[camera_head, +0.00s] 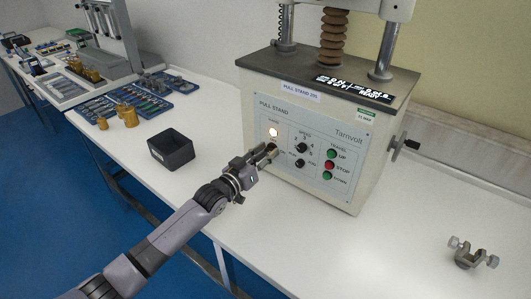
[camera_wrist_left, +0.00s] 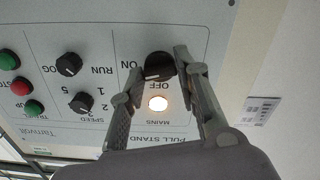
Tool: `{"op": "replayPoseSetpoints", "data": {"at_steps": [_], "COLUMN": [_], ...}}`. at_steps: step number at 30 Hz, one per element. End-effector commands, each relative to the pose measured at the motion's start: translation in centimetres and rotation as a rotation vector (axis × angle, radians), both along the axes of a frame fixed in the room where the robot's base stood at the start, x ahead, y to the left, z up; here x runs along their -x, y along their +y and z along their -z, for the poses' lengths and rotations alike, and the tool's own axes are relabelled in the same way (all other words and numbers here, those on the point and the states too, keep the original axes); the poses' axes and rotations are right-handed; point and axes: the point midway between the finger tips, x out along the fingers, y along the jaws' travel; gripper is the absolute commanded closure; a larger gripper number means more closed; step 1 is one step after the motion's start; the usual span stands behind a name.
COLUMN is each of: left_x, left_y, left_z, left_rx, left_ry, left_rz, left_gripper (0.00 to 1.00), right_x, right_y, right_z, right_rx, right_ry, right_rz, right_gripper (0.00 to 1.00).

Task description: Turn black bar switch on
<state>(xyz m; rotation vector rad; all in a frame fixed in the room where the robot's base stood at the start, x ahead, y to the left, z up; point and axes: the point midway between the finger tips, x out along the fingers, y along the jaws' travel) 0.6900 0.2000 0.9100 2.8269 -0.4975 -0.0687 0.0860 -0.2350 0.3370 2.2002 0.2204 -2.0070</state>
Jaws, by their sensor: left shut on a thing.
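My left gripper (camera_wrist_left: 162,70) is shut on the switch, one finger on each side. In the head view my left gripper (camera_head: 264,153) reaches the panel's left side just below the glowing lamp (camera_head: 273,132) and largely hides the switch. My right gripper is not in view.
The pull stand (camera_head: 310,150) stands on a white table (camera_head: 400,245). Its panel also carries speed knobs (camera_head: 302,147) and green and red travel buttons (camera_head: 329,165). A black open box (camera_head: 171,150) is at the left, and a metal clamp (camera_head: 472,254) lies at the right.

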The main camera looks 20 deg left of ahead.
Motion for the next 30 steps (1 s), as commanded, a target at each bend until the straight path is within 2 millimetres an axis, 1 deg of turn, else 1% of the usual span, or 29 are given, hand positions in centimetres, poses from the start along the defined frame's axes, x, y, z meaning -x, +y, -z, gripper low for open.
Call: {"op": "replayPoseSetpoints", "data": {"at_steps": [6,12,21,30], "left_x": [0.01,0.01,0.01,0.01], "left_y": [0.01,0.02,0.03,0.03], "left_z": [0.02,0.06,0.1,0.11], "left_rx": [-0.14,-0.225,-0.273,-0.275], "left_ry": [-0.049,-0.08,-0.097,-0.098], "left_rz": [0.001,0.001,0.0,0.0], "left_gripper": [0.98,0.98,0.98,0.98], "right_x": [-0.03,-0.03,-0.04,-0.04], "right_y": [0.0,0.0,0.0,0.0], "right_z": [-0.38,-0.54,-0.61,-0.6], "right_rx": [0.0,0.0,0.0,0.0], "right_ry": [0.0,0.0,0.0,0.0], "right_rz": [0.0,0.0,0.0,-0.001], "right_gripper": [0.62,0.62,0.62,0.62]}}
